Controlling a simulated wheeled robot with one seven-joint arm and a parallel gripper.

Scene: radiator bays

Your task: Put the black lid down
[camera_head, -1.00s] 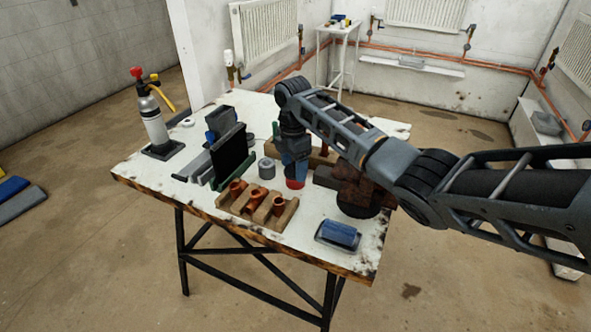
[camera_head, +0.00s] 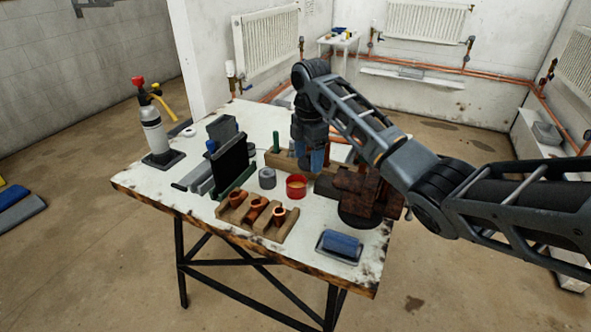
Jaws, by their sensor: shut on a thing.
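My gripper (camera_head: 312,165) points down above the back middle of the workbench (camera_head: 135,182), just behind a small red tin (camera_head: 296,189). The tin stands upright with its top open, showing a pale orange inside. My gripper is shut, with its blue fingers close together. The black lid is not clearly visible; what the fingers hold is too small and hidden to make out, but it fits the tin's lid. The gripper and tin appear apart.
A grey cylinder (camera_head: 267,178) stands left of the tin. A wooden block with copper fittings (camera_head: 256,212) is in front. A rusty dark fixture (camera_head: 358,192) stands right, and a blue pad in a tray (camera_head: 340,243) sits front right. A black upright panel (camera_head: 231,164) stands left.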

